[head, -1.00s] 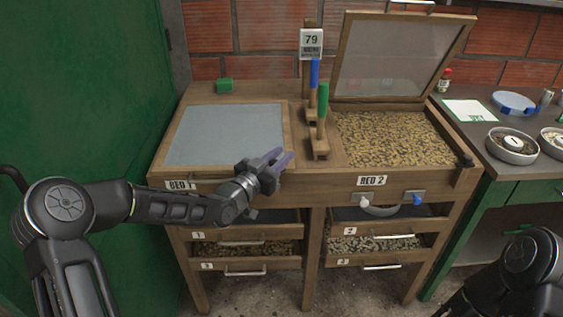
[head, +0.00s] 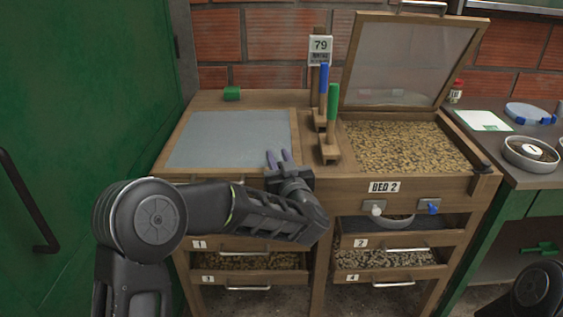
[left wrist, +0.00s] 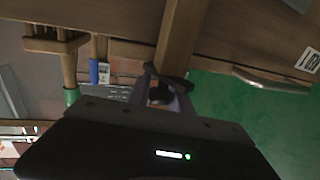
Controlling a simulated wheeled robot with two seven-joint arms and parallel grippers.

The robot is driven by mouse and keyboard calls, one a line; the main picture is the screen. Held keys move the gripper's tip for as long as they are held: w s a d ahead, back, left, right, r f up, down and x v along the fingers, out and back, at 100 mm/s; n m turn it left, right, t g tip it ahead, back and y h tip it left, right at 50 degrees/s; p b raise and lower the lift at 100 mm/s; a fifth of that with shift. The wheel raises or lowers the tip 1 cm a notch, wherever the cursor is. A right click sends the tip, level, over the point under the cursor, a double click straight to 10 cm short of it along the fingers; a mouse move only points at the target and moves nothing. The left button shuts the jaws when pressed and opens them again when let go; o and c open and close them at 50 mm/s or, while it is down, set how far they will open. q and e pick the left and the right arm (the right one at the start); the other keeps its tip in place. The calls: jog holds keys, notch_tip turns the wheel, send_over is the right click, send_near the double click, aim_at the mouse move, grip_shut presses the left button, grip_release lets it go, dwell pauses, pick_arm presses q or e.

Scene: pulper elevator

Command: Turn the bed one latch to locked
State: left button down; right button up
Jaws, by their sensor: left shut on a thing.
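Bed one is covered by its shut, grey-screened lid (head: 228,140) on the left of the wooden bench. In the left wrist view the gripper (left wrist: 163,100) is shut on the dark bed one latch (left wrist: 161,94), which sits between the fingers against the wood. In the head view my gripper and arm hide the latch, so I cannot tell its exact angle there. My right gripper is not in view.
Bed two's lid (head: 407,65) stands raised over a bed of beans (head: 402,148). Blue-handled (head: 323,85) and green-handled (head: 332,104) tools stand between the beds. A green block (head: 232,93) lies at the back left. A side table (head: 520,180) stands at right.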

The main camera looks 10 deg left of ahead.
pick_arm(q)
jog(key=shift+s+f+n+g+y+b, duration=0.1)
jog(key=shift+n+g+y+b, duration=0.6)
jog(key=shift+n+y, duration=0.4)
jog(key=shift+s+a+r+n+g+y+b, duration=0.15)
jog(key=shift+n+g+y, duration=0.25)
jog(key=shift+y, duration=0.2)
jog(key=shift+d+r+n+g+y+b, duration=0.15)
jog(key=shift+n+g+y, duration=0.15)
jog(key=shift+g+y, duration=0.25)
jog(key=shift+s+a+n+g+y+p, duration=0.1)
jog(key=shift+a+n+g+y+p, duration=0.15)
jog(key=shift+n+g+y, duration=0.25)
jog(key=shift+s+a+n+g+y+p, duration=0.1)
jog(key=shift+n+g+y+p, duration=0.15)
jog(key=shift+n+g+y, duration=0.25)
jog(key=shift+a+n+g+y, duration=0.2)
jog(key=shift+n+g+y, duration=0.2)
jog(key=shift+g, duration=0.35)
jog(key=shift+f, duration=0.1)
jog(key=shift+s, duration=0.1)
jog(key=c, duration=1.2)
grip_release()
jog(key=shift+c, duration=0.2)
jog(key=shift+f, duration=0.1)
